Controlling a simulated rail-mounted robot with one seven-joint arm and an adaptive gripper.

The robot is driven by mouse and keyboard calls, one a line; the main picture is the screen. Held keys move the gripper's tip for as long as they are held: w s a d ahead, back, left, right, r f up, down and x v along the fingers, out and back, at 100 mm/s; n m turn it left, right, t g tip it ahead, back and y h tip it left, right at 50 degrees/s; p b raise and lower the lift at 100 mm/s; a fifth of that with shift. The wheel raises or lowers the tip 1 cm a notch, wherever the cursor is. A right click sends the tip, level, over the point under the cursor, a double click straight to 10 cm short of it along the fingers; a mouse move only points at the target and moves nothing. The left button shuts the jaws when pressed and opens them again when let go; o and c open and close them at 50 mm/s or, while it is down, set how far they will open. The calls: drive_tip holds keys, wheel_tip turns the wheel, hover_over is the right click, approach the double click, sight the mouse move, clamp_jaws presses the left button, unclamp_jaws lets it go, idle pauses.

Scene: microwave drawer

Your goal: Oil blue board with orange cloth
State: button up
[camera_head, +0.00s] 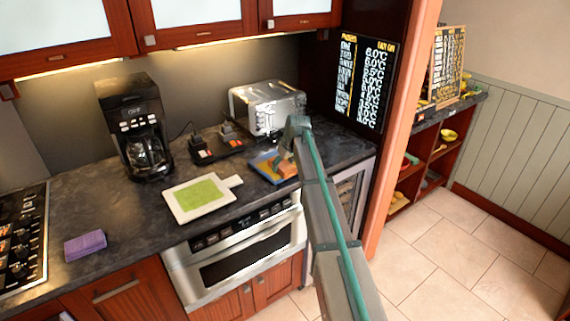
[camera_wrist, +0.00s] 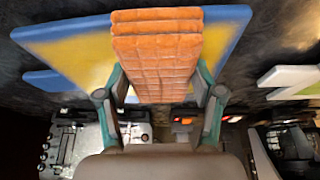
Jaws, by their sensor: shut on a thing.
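The blue board (camera_head: 260,159) lies on the dark counter in front of the toaster, with a yellow area in its middle; in the wrist view its blue rim (camera_wrist: 60,29) shows at the top. The orange cloth (camera_head: 286,169) is a folded, ribbed block at the board's right part. In the wrist view my gripper (camera_wrist: 160,88) is shut on the orange cloth (camera_wrist: 157,45), one finger on each side. The cloth overlaps the board there; I cannot tell whether they touch. My arm hides part of the board's right side in the head view.
A white board with a green area (camera_head: 200,195) lies to the left. A purple block (camera_head: 85,245) is farther left, near the stove (camera_head: 22,238). The coffee maker (camera_head: 133,125), a black appliance (camera_head: 218,145) and the toaster (camera_head: 267,107) stand behind. The counter between the purple block and white board is clear.

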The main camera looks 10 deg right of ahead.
sight(268, 175)
drive_tip(key=shift+s+a, duration=0.45)
drive_tip(key=shift+a, duration=0.55)
drive_tip(key=shift+s+a, duration=0.45)
drive_tip(key=shift+a, duration=0.5)
drive_tip(key=shift+s+a, duration=0.45)
drive_tip(key=shift+a, duration=0.55)
wheel_tip(268, 175, up, 8)
drive_tip(key=p, duration=0.4)
